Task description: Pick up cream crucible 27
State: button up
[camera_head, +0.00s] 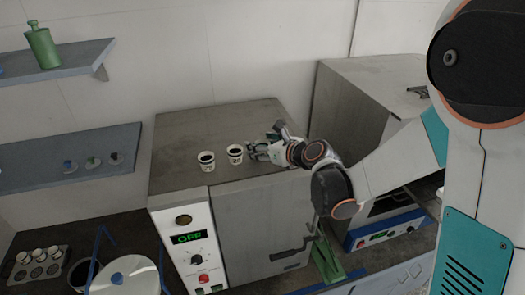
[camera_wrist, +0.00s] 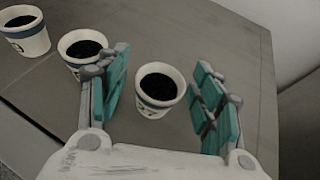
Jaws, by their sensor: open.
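A cream crucible (camera_wrist: 156,92) with a dark blue band, dark contents and a label that seems to end in 7 stands upright between the fingers of my gripper (camera_wrist: 160,62) in the wrist view. The fingers are open, one on each side of it, with a visible gap on the right; on the left the gap is narrower. In the head view my gripper (camera_head: 262,150) is low over the grey oven top (camera_head: 180,130) and mostly hides this crucible. Two similar crucibles, a middle one (camera_wrist: 80,48) and a far-left one (camera_wrist: 24,32), stand to its left; the left finger partly covers the middle one.
The same two neighbours show in the head view, the nearer to my gripper (camera_head: 235,154) and the farther (camera_head: 206,160). A second grey oven (camera_head: 360,90) stands right. A holder with crucibles (camera_head: 38,268) sits lower left. A shelf (camera_head: 60,60) carries a green bottle (camera_head: 43,45).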

jog(key=c, duration=1.2)
jog(key=shift+r, duration=0.1)
notch_tip(320, 180, up, 20)
jog(key=shift+f+b, duration=0.1)
jog(key=shift+b, duration=1.05)
jog(key=shift+s, duration=0.1)
jog(key=s+d+r+p, duration=0.1)
jog(key=s, duration=0.2)
jog(key=s+d+r+p, duration=0.1)
jog(key=s, duration=0.2)
jog(key=s+r+p, duration=0.1)
jog(key=s+p, duration=0.1)
jog(key=s, duration=0.1)
jog(key=shift+s+d, duration=0.25)
jog(key=shift+d, duration=0.15)
jog(key=shift+d, duration=0.15)
